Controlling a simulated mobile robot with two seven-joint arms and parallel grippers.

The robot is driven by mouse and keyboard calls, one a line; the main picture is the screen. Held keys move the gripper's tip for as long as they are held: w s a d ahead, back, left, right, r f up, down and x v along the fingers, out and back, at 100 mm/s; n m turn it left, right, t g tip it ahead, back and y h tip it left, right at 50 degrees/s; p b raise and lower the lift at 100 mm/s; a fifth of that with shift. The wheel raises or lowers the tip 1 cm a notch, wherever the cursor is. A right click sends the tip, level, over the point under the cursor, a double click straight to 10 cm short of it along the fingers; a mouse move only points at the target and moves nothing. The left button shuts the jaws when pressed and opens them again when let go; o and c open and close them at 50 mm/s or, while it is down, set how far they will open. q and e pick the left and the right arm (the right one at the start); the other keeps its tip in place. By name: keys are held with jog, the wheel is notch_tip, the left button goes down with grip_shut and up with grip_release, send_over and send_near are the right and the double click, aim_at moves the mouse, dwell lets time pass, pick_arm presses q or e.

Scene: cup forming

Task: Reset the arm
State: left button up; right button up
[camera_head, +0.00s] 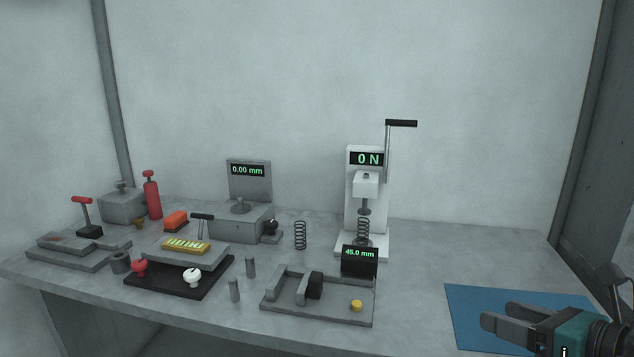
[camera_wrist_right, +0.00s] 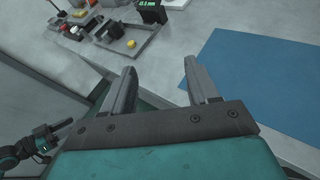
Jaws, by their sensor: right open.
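My right gripper (camera_head: 498,316) is at the lower right of the head view, above the blue mat (camera_head: 470,300). Its two grey fingers are apart with nothing between them. In the right wrist view the open fingers (camera_wrist_right: 160,70) point toward the table, with the mat (camera_wrist_right: 265,75) to their right. Part of my left gripper (camera_wrist_right: 62,130) shows at the left edge of the wrist view, away from the table. It is too small there to tell its jaw state, and it does not show in the head view.
A white press (camera_head: 354,205) reading 0 N stands at the back with a spring under it. A grey gauge fixture (camera_head: 330,310) reading 45.0 mm is in front. A 0.00 mm gauge (camera_head: 240,222), a black tray (camera_head: 165,287), pins and another spring (camera_head: 300,235) stand further left.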

jog(key=a+m+t+y+p, duration=0.2)
jog(key=a+m+y, duration=0.1)
jog(key=a+m, duration=0.4)
pick_arm(q)
jog(key=shift+y, duration=0.5)
jog(key=a+r+p, duration=0.1)
jog(key=r+p, duration=0.1)
jog(key=a+r+p, duration=0.2)
jog(key=p, duration=0.1)
jog(key=shift+s+a, duration=0.1)
jog(key=shift+s, duration=0.1)
pick_arm(e)
jog(key=s+a+f+m+g+h, duration=0.2)
jog(key=s+f+m, duration=0.4)
jog(key=f+m, duration=0.4)
jog(key=s+a+f+m+g+h, duration=0.1)
jog(key=s+a+f+m+h, duration=0.2)
jog(key=f+m, duration=0.7)
jog(key=s+m+h, duration=0.2)
jog(key=s+m, duration=0.1)
jog(key=m, duration=0.7)
jog(key=shift+s+a+g, duration=0.2)
jog(key=shift+s+g, duration=0.1)
jog(key=shift+g, duration=0.1)
pick_arm(q)
jog(key=shift+s+f, duration=0.1)
pick_arm(e)
jog(key=shift+r+h, duration=0.1)
jog(key=shift+h, duration=0.2)
